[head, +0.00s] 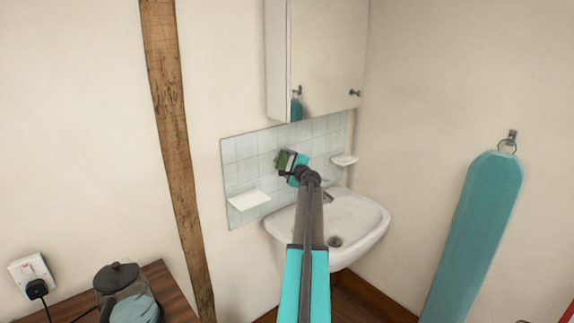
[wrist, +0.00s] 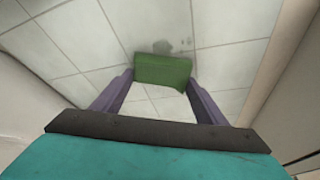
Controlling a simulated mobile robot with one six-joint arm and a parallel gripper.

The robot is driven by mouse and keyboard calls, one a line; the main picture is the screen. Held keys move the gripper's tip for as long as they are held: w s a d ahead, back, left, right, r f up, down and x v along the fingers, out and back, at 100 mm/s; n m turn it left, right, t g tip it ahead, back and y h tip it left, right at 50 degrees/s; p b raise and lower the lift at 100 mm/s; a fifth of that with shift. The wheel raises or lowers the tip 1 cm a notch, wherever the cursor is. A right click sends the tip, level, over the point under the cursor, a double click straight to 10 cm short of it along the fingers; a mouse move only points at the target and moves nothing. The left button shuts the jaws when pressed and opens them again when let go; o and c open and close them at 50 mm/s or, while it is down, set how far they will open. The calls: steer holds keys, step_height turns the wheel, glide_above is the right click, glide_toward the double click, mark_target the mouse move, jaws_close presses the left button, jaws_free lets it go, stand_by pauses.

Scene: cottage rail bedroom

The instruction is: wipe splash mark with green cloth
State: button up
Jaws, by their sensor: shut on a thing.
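A folded green cloth (wrist: 162,71) is held between the two purple fingers of my gripper (wrist: 160,88). It is at the tiled splashback (wrist: 225,25), and I cannot tell whether it touches the tiles. A grey splash mark (wrist: 170,47) shows on the tiles just beyond the cloth's top edge, and the cloth may hide part of it. In the head view my gripper (head: 284,158) and the green cloth (head: 282,160) are in front of the tiles above the basin. The mark cannot be made out there.
A white basin (head: 365,219) with a tap is below. White soap shelves stick out at left (head: 249,199) and right (head: 344,160) of the tiles. A white cabinet (head: 325,55) hangs above. A teal ironing board (head: 475,230) hangs on the right wall.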

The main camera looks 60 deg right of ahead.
mark_target(279, 161)
steer(key=shift+w, duration=0.15)
steer(key=shift+a, duration=0.1)
stand_by(0.3)
steer(key=shift+w+a, duration=0.3)
steer(key=shift+a, duration=0.6)
steer(key=shift+w+a, duration=0.25)
steer(key=shift+a, duration=0.65)
steer(key=shift+r, duration=0.1)
steer(key=shift+w+r, duration=0.15)
steer(key=shift+r, duration=0.2)
steer(key=shift+d, duration=0.2)
steer(key=shift+s+d+b, duration=0.3)
steer(key=shift+s+d, duration=0.05)
steer(key=shift+d, duration=0.55)
steer(key=shift+s+d+b, duration=0.25)
steer(key=shift+s+d, duration=0.1)
steer(key=shift+d, duration=0.5)
